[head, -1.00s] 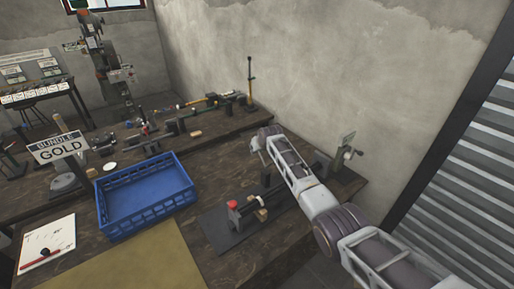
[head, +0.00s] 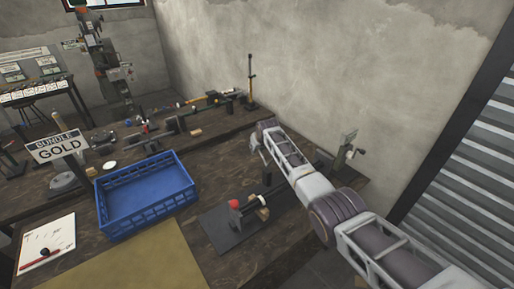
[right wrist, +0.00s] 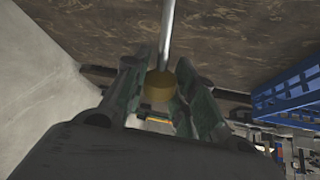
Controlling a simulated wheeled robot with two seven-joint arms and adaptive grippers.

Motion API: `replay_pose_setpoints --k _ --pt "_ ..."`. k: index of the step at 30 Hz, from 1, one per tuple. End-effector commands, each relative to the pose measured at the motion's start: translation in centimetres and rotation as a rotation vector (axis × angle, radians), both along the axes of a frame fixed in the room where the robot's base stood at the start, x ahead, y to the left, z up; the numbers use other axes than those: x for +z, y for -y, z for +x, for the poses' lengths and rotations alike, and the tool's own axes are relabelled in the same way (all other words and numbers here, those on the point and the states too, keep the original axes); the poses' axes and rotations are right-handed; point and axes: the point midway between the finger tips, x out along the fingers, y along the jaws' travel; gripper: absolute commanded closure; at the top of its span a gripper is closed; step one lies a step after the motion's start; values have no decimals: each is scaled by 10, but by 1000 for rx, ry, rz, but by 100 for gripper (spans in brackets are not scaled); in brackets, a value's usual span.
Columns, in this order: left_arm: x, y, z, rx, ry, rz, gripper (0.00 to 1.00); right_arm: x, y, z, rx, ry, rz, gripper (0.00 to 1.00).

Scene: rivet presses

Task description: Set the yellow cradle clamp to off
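My right arm reaches in from the right over the bench; its gripper is mostly hidden behind the arm in the head view. In the right wrist view my right gripper (right wrist: 160,83) has its two fingers close on either side of a dull yellow-brown knob (right wrist: 158,88) at the end of a silver rod (right wrist: 166,35). I cannot tell whether the fingers touch the knob. I cannot make out the yellow cradle clamp for sure. A fixture with a red knob (head: 234,204) and a tan block (head: 263,214) stands near the arm. My left gripper is not in view.
A blue crate (head: 106,224) stands left of the fixture and shows in the right wrist view (right wrist: 283,95). A "BUNDLE GOLD" sign (head: 58,146) and a white dial plate (head: 46,248) are further left. More fixtures and a tall upright lever (head: 251,78) stand behind.

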Motion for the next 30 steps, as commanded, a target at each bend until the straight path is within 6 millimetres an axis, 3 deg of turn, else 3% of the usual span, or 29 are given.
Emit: replay_pose_setpoints --k 1,5,30 --pt "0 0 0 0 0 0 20 -2 -1 -1 1 -3 1 66" --pt "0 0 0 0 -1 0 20 -1 -1 -1 1 -2 1 50" --pt "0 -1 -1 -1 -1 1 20 9 1 -7 1 -1 0 50"
